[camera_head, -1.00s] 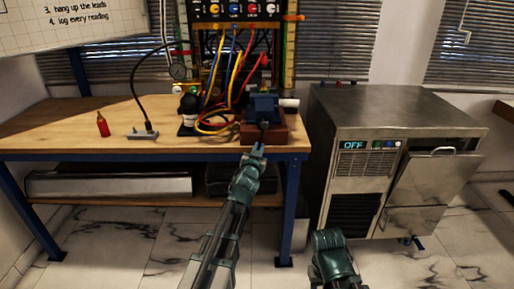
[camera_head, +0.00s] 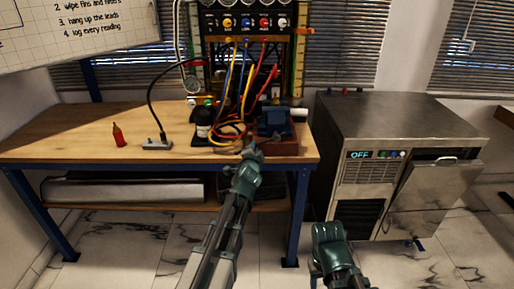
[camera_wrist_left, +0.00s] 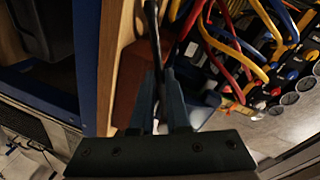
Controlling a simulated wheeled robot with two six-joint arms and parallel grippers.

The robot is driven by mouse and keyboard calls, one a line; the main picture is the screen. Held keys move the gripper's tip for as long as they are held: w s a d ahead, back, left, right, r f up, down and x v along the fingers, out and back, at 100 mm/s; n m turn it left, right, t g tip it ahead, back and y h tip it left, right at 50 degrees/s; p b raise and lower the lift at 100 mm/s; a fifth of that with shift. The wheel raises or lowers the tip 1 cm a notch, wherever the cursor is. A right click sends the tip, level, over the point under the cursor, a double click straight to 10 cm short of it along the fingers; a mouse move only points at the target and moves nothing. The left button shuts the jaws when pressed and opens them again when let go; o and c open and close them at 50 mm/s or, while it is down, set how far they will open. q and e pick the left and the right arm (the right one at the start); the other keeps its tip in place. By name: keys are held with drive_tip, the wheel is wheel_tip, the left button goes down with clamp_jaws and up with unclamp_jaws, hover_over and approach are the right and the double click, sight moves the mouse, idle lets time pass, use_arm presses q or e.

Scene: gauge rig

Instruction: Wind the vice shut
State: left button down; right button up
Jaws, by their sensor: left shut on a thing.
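The blue vice (camera_head: 274,122) stands on a reddish-brown block (camera_head: 287,147) at the right end of the wooden bench. My left gripper (camera_head: 251,150) is at the front left of the vice, by the bench's front edge. In the left wrist view, the gripper (camera_wrist_left: 161,80) is shut on a thin dark rod, which looks like the vice handle (camera_wrist_left: 153,25). The vice's jaws are too small and dark to tell how far apart they are.
Red, yellow and blue leads (camera_head: 236,128) lie on the bench close left of the vice, below a panel (camera_head: 247,22). A red bottle (camera_head: 119,136) stands at the left. A steel cabinet (camera_head: 400,115) stands right of the bench. The bench's left part is mostly clear.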

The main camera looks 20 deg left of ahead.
use_arm(q)
wheel_tip(320, 180, up, 7)
drive_tip(key=m+y+p, duration=0.2)
drive_tip(key=m+p, duration=0.4)
drive_tip(key=m, duration=0.1)
drive_tip(key=shift+d+m+g, duration=0.2)
drive_tip(key=shift+m+g, duration=0.1)
drive_tip(key=shift+s, duration=0.1)
drive_tip(key=c, duration=0.9)
unclamp_jaws()
drive_tip(key=shift+d+r, duration=0.1)
drive_tip(key=shift+r, duration=0.05)
drive_tip(key=shift+c, duration=0.2)
drive_tip(key=shift+s, duration=0.1)
